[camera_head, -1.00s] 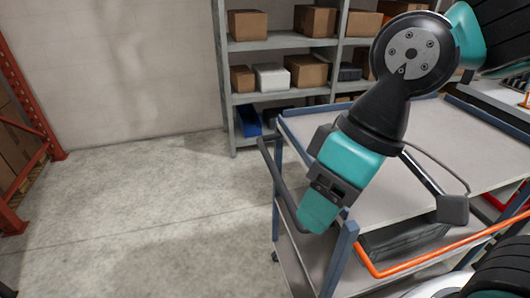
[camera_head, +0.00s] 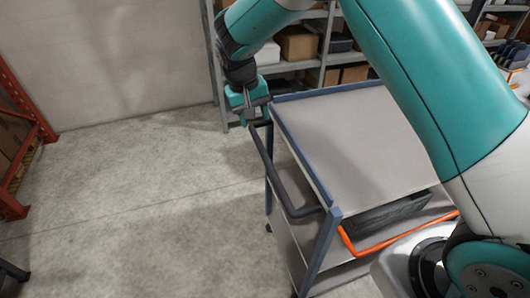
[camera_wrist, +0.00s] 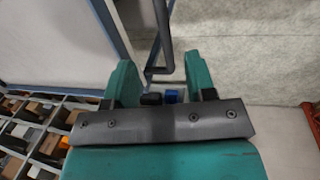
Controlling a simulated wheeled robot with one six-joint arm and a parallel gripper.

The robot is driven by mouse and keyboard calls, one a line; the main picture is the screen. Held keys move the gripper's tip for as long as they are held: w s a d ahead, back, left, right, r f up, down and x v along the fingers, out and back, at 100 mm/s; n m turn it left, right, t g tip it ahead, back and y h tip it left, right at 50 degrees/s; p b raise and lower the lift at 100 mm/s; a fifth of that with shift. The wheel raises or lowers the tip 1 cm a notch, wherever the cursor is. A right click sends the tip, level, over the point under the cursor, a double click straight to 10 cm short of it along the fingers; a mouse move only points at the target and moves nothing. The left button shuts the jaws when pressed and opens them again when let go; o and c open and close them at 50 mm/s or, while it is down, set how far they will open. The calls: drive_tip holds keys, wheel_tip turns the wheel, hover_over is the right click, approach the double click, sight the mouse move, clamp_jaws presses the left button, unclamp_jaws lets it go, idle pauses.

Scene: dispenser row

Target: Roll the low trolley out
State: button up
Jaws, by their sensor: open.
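The trolley (camera_head: 335,140) has grey decks and a blue-grey frame, and stands right of centre in the head view. A dark push handle (camera_head: 273,175) runs along its left end. My gripper (camera_head: 259,120) is at the far end of this handle, with its jaws open. In the wrist view the handle (camera_wrist: 163,35) reaches down between the two teal fingers of my gripper (camera_wrist: 160,75), with gaps visible on both sides. The trolley deck (camera_wrist: 45,40) fills the upper left there. My arm hides the trolley's right part.
A grey shelving rack (camera_head: 290,66) with boxes stands behind the trolley. An orange rail (camera_head: 390,240) crosses the trolley's near side. A dark crate (camera_head: 390,212) sits on the lower deck. Open concrete floor (camera_head: 130,190) lies to the left, up to a red rack (camera_head: 22,110).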

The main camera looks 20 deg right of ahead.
sight(265, 156)
drive_tip(key=d+f+p, duration=0.1)
drive_tip(key=f, duration=0.4)
drive_tip(key=d+f+p, duration=0.1)
drive_tip(key=f, duration=0.4)
drive_tip(key=d+f+p, duration=0.1)
drive_tip(key=f, duration=0.4)
drive_tip(key=shift+d+f+p, duration=0.1)
drive_tip(key=shift+f+p, duration=0.2)
drive_tip(key=shift+f, duration=0.1)
clamp_jaws()
